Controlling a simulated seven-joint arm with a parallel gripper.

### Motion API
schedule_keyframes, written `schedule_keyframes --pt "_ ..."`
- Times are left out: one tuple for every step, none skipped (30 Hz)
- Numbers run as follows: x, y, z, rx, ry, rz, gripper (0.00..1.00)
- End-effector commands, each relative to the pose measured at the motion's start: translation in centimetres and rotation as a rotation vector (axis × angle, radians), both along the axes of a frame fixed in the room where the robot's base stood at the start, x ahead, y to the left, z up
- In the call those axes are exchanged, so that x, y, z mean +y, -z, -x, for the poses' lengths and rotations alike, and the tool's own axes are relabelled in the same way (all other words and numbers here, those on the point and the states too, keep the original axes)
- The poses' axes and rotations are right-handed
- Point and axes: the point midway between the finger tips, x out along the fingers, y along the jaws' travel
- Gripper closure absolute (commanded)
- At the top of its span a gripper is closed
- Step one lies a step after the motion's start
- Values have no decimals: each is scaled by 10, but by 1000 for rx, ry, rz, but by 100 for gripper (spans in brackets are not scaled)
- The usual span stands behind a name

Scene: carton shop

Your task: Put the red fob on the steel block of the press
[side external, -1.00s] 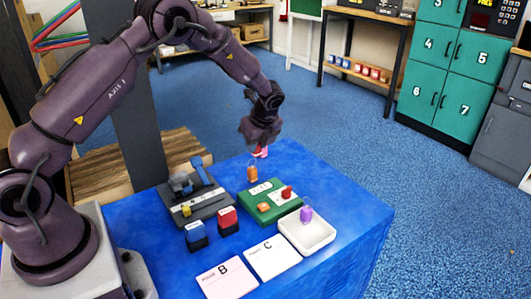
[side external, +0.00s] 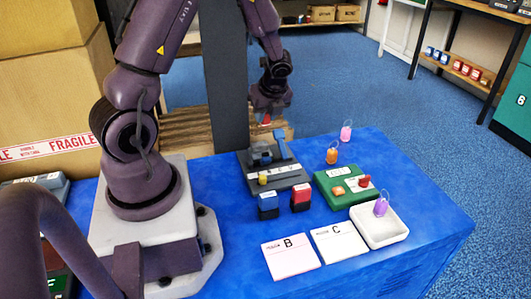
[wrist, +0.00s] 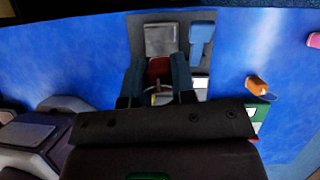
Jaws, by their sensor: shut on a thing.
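The red fob (wrist: 158,68) is between the fingers of my gripper (wrist: 158,88) in the wrist view, mostly hidden by them. In the side external view my gripper (side external: 267,114) is in the air above the back of the dark press (side external: 285,184), with a bit of red below its fingers. The press has a blue lever (side external: 281,143), also visible in the wrist view (wrist: 201,42). The grey steel block (wrist: 160,39) shows just beyond the fob in the wrist view, with no fob on it. The height gap between fob and block is hard to tell.
Orange (side external: 331,154), pink (side external: 346,132) and purple (side external: 381,206) fobs stand to the right, the purple one in a white tray (side external: 395,235). A green board (side external: 334,200), blue (side external: 268,206) and red (side external: 301,198) blocks, and cards B (side external: 290,256) and C (side external: 339,241) are near.

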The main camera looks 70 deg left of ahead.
Motion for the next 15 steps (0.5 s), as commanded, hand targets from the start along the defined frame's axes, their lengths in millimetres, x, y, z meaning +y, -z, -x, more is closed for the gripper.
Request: schedule_keyframes --pt "3 3 10 0 16 5 97" --pt "4 5 13 -2 32 8 97" --pt "3 7 15 -4 52 10 97" --pt "1 8 15 -7 72 12 97" --pt "0 10 15 -8 88 14 97" --pt "-2 13 14 -13 106 17 97" --pt "-3 16 14 -14 116 18 97" --pt "-3 20 12 -18 123 17 97" --pt "-4 27 11 -20 126 18 97" --pt "-4 32 11 -23 127 19 97" --pt "-4 37 11 -23 126 19 97" --pt "-4 43 11 -23 126 19 97" --pt "-4 47 11 -24 125 19 97" --pt "-4 50 11 -26 124 19 97" --pt "-4 53 11 -25 124 18 97"
